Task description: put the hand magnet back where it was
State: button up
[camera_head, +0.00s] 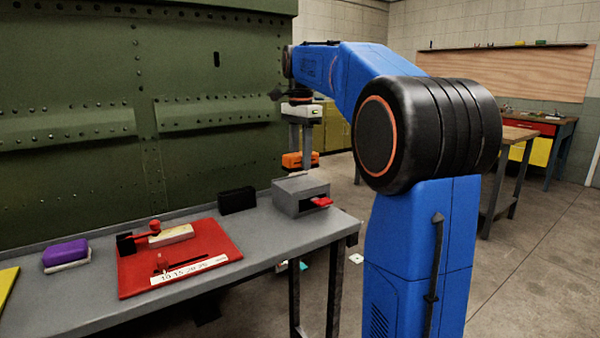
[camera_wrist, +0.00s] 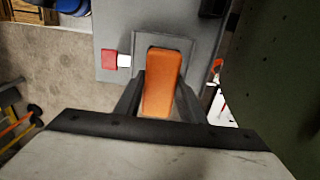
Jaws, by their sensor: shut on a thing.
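My gripper (camera_head: 301,150) is shut on an orange block (camera_head: 293,161), which I take to be the hand magnet. It hangs below the gripper, above the grey box (camera_head: 287,203) near the right end of the grey bench (camera_head: 240,243). In the wrist view the magnet (camera_wrist: 162,82) lies between the two fingers of my gripper (camera_wrist: 161,100), and its far end overlaps the grey box (camera_wrist: 200,55). In the head view a gap seems to show between magnet and box. The box's top is partly hidden by the magnet in the wrist view.
A red piece (camera_head: 321,202) sticks out at the box's front. A black block (camera_head: 237,200) stands left of the box. A purple block (camera_head: 65,253) sits further left. The green riveted panel (camera_head: 100,90) rises behind the bench.

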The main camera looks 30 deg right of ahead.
jog(key=shift+f, duration=2.15)
jog(key=shift+f, duration=0.1)
jog(key=o, duration=1)
notch_tip(320, 180, up, 12)
jog(key=shift+r, duration=0.15)
jog(key=shift+s, duration=0.15)
